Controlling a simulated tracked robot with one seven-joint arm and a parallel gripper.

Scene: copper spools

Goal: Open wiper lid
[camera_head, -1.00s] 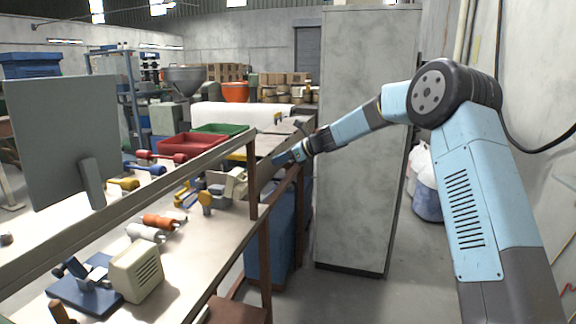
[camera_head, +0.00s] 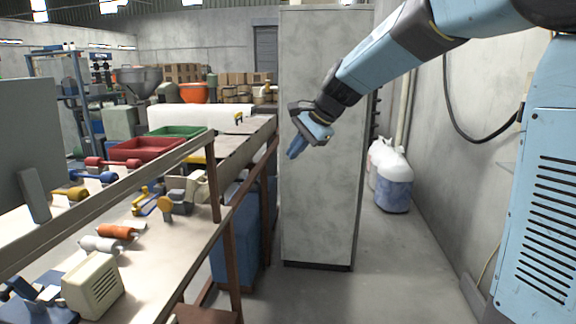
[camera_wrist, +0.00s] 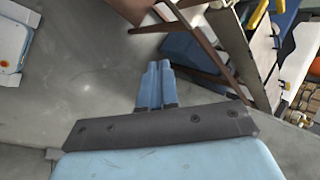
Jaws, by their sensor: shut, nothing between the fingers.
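My gripper (camera_head: 295,150) hangs in front of the tall grey cabinet, to the right of the workbench and apart from it. In the wrist view its two blue fingers (camera_wrist: 154,88) lie side by side, shut and empty, over bare floor. No part is clearly recognisable as the wiper lid. A small beige device (camera_head: 188,188) stands on the bench behind the rail, with a yellow-orange round part (camera_head: 165,205) beside it. A cream vented box (camera_head: 93,285) stands nearer on the bench.
The workbench (camera_head: 150,240) has a raised rail (camera_head: 120,190) and brown posts along its near side. Orange and silver rollers (camera_head: 117,231) lie on it. The tall grey cabinet (camera_head: 320,200) stands behind my gripper. Floor in front is clear.

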